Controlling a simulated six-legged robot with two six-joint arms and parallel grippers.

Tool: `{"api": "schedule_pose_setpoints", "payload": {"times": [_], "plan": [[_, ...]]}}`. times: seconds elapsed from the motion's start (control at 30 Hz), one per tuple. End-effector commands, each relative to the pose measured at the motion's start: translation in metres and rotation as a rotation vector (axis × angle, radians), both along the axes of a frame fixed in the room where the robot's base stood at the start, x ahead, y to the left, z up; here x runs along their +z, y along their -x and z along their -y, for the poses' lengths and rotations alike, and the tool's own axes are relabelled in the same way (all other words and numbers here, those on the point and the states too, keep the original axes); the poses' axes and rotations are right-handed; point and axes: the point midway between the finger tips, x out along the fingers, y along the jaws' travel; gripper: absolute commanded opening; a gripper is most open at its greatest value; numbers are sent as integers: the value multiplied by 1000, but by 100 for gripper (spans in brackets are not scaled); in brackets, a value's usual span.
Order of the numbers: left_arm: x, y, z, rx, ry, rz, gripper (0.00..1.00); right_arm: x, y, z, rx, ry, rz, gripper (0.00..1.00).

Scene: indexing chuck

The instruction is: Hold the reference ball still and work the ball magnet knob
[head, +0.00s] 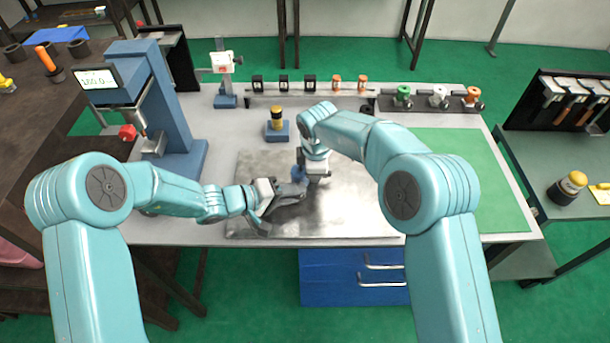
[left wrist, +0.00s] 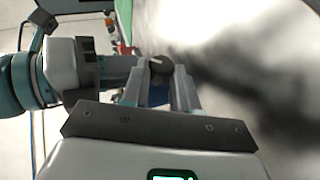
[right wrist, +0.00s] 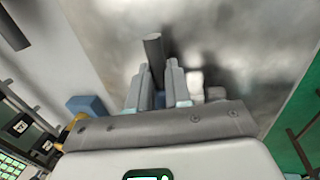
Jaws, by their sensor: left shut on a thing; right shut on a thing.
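My left gripper (head: 293,193) is low over the grey metal plate. In the left wrist view its fingers are shut on a dark round knob (left wrist: 160,64) with a white mark, probably the ball magnet knob. A blue part (head: 298,174) shows beside the gripper in the head view. My right gripper (head: 314,186) points down, close beside the left one. In the right wrist view its fingers are shut around a dark cylindrical part (right wrist: 153,48) that sticks out past their tips. I cannot make out the reference ball itself; the grippers hide much of what they hold.
The metal plate (head: 250,165) lies under both grippers. A blue stand with a display (head: 97,80) and red knob (head: 127,132) is at the left. A yellow-and-black piece (head: 277,118) sits on a blue block behind. A green mat (head: 455,160) at the right is clear.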

Motion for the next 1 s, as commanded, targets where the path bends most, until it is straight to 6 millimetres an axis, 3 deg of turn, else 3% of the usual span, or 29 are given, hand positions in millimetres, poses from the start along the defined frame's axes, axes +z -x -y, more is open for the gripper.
{"api": "schedule_pose_setpoints", "payload": {"times": [0.2, 0.23, 0.27, 0.67, 1.0], "plan": [[-1, 1, 0, -1, 0, -3, 0, 0, 0, 1, -1, 1, 1, 0], [-1, 1, 0, -1, 0, -3, 38, 0, 0, 1, -1, 1, 1, 0], [-1, 1, 0, -1, 0, -3, 42, 0, 0, 1, -1, 1, 1, 0], [3, 0, 2, -4, -64, 2, 42, 0, 0, 0, -1, 1, 0, 0], [8, 1, 8, -7, -449, 2, 42, 0, 0, 0, 0, 1, 0, 0]]}}
